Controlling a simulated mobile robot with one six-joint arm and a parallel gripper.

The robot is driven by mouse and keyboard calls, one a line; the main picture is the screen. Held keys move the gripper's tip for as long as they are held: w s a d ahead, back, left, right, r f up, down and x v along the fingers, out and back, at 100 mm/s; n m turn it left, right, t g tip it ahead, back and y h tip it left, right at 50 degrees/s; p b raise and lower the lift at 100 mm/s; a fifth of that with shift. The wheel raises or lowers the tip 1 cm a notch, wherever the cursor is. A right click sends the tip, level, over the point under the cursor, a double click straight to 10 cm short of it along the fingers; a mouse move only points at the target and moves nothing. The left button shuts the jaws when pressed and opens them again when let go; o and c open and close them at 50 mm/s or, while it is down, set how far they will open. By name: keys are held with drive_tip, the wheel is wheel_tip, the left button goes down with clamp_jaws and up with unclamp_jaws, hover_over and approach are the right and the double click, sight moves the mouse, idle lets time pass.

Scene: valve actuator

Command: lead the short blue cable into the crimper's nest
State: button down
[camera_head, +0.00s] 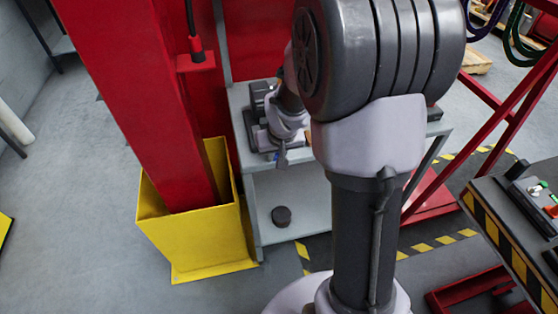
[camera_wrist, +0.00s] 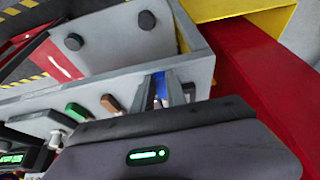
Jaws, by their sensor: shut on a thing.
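In the wrist view, the fingers of my gripper (camera_wrist: 174,90) are closed on the short blue cable (camera_wrist: 160,86), of which only a small blue piece shows between them. In the head view, my gripper (camera_head: 281,154) is small and partly hidden by my own wrist, at the front edge of the grey bench. A dark machine (camera_head: 257,98), which may be the crimper, stands on the bench just behind and left of my wrist. A dark device with a green display (camera_wrist: 12,158) is cut off at the lower left of the wrist view. I cannot make out the nest.
A red column (camera_head: 140,90) in a yellow guard (camera_head: 200,240) stands close left of the grey bench (camera_head: 242,95). A dark round piece (camera_head: 281,216) lies on the lower shelf. Green (camera_wrist: 75,111) and brown (camera_wrist: 110,103) pieces sit beside my fingers.

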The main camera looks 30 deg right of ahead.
drive_tip(key=shift+w+d, duration=0.2)
drive_tip(key=shift+w, duration=0.55)
drive_tip(key=shift+b, duration=0.35)
idle(0.8)
drive_tip(key=shift+w+d+p, duration=0.2)
drive_tip(key=shift+w+d, duration=0.05)
drive_tip(key=shift+w, duration=0.55)
drive_tip(key=shift+w+d+p, duration=0.15)
drive_tip(key=shift+w+d, duration=0.05)
drive_tip(key=shift+w, duration=0.65)
drive_tip(key=shift+w+d+p, duration=0.2)
drive_tip(key=shift+w+d, duration=0.05)
drive_tip(key=shift+w, duration=0.55)
drive_tip(key=c, duration=1.3)
unclamp_jaws()
drive_tip(key=shift+o, duration=0.2)
drive_tip(key=p+v, duration=0.6)
drive_tip(key=v, duration=1.1)
drive_tip(key=shift+s+r, duration=0.15)
drive_tip(key=shift+s, duration=0.05)
